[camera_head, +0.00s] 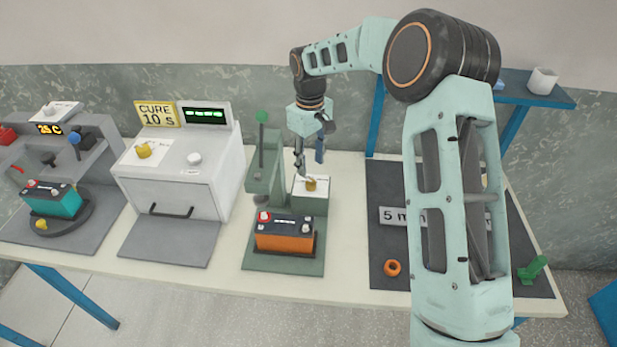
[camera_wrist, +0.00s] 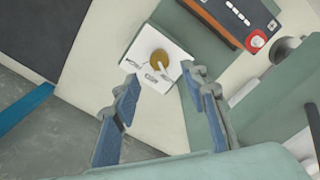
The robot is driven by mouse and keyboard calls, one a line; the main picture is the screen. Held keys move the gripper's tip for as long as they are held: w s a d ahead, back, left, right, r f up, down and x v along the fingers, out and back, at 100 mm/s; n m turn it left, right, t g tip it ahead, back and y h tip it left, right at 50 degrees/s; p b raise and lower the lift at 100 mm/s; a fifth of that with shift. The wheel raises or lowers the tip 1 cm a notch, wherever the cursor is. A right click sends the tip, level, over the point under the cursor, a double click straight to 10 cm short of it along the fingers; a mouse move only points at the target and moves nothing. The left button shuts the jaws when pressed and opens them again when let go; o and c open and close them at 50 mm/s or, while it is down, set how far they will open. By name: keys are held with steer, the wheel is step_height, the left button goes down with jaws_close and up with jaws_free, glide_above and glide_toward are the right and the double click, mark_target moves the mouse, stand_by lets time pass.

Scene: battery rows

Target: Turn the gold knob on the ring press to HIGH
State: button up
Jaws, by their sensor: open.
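The gold knob (camera_head: 311,184) sits on a white label plate on the green box at the right of the ring press (camera_head: 264,180). The wrist view shows the knob (camera_wrist: 160,58) from above, with small markings on the plate too small to read. I cannot tell which setting it points at. My gripper (camera_head: 309,162) is open and empty, pointing down just above the knob. In the wrist view, the blue-padded fingers of my gripper (camera_wrist: 160,77) are spread, with the knob beyond and between their tips, apparently not touching.
An orange battery (camera_head: 285,240) stands on the press base. The press's green-knobbed lever (camera_head: 262,118) rises left of my gripper. A white cure oven (camera_head: 180,175) stands further left. A dark mat (camera_head: 385,180) with an orange ring (camera_head: 392,268) lies right.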

mark_target(311, 182)
step_height(311, 182, down, 7)
steer(key=shift+d+f+p, duration=0.1)
steer(key=shift+p, duration=0.3)
jaws_close()
